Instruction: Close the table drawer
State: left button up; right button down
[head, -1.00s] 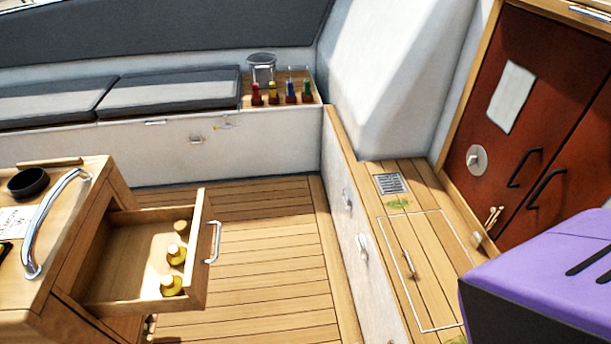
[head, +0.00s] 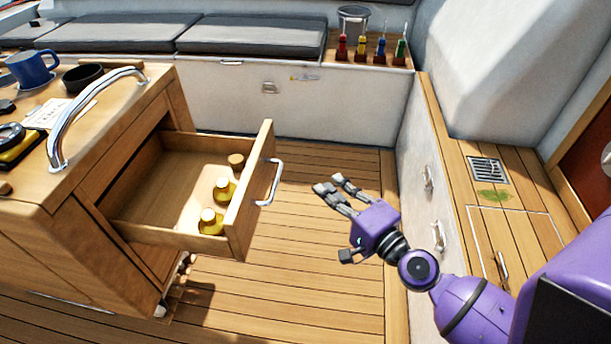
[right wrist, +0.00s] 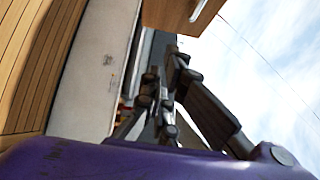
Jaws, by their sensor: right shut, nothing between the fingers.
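The table drawer (head: 150,219) is pulled out to the right from the wooden table (head: 120,125) in the head view. Its front panel carries a silver handle (head: 271,183). My left gripper is not in view.
A silver rail (head: 85,105) curves along the table's edge; a blue mug (head: 32,69) and a black bowl (head: 83,78) stand on top. A white bench side with a wooden ledge (head: 432,150) runs along the right. Wooden floor (head: 300,270) is clear between them.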

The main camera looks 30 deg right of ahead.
jog(key=w+a+p, duration=0.3)
jog(key=w+a, duration=0.2)
jog(key=w, duration=0.6)
jog(key=shift+w, duration=0.1)
jog(key=shift+a, duration=0.1)
